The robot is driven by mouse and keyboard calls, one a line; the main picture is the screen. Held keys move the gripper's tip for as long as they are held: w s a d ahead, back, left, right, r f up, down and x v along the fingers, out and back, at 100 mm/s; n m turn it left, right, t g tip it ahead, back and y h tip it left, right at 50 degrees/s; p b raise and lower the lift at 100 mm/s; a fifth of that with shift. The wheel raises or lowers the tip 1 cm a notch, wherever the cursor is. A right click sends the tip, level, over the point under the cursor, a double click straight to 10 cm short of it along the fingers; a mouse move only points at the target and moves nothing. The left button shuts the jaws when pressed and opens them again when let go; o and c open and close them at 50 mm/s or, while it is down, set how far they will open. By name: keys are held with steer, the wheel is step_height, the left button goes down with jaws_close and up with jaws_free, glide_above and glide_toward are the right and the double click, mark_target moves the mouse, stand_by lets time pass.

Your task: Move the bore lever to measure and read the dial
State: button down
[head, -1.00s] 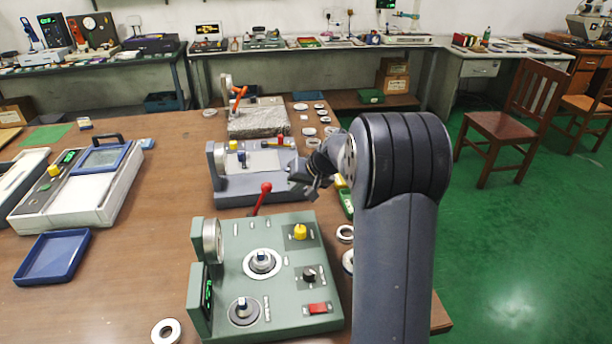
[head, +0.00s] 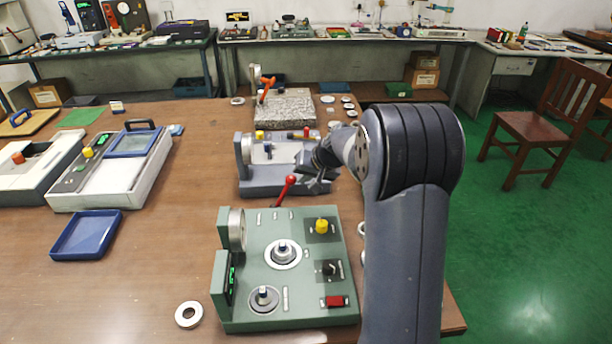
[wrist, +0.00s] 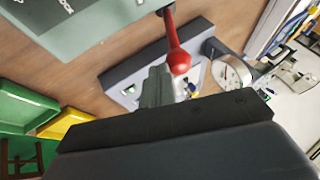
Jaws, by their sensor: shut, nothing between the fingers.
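The green gauge (head: 300,300) stands on the table in the head view, with a round dial (head: 237,230) and a lit green display (head: 230,282) on its left side. Its face carries two spindles, a yellow knob and a red switch. A red ball-ended lever (head: 287,187) rises from its back edge; the ball also shows in the wrist view (wrist: 179,62). I take it as the bore lever. The dial's reading is too small to tell. My gripper (head: 314,182) is shut and empty, close beside the red ball; the wrist view shows its fingers (wrist: 157,86) just left of it. I cannot tell whether they touch.
A grey gauge (head: 285,180) with its own dial (wrist: 230,74) stands behind the green one. A granite block (head: 285,108) is farther back. A loose ring (head: 189,314) and a blue tray (head: 86,234) lie left, with open table between.

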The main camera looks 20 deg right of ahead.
mark_target(289, 176)
steer(key=shift+a+r+p, duration=0.2)
steer(key=shift+p, duration=0.1)
steer(key=a+p, duration=0.1)
steer(key=a+r+h+p, duration=0.1)
steer(key=p, duration=0.1)
steer(key=r+h+p, duration=0.1)
steer(key=p, duration=0.1)
steer(key=shift+w+a+n+g, duration=0.25)
steer(key=shift+a+n+g, duration=0.05)
steer(key=shift+a, duration=0.1)
steer(key=w+a+n+h+b, duration=0.1)
steer(key=a+h, duration=0.5)
steer(key=a, duration=0.3)
steer(key=shift+w+a+f+g, duration=0.3)
steer(key=shift+w+a+g, duration=0.05)
steer(key=shift+g, duration=0.05)
steer(key=shift+a+n, duration=0.1)
steer(key=shift+n, duration=0.2)
steer(key=s+a+r+b, duration=0.1)
steer(key=s+r, duration=0.4)
steer(key=r, duration=0.6)
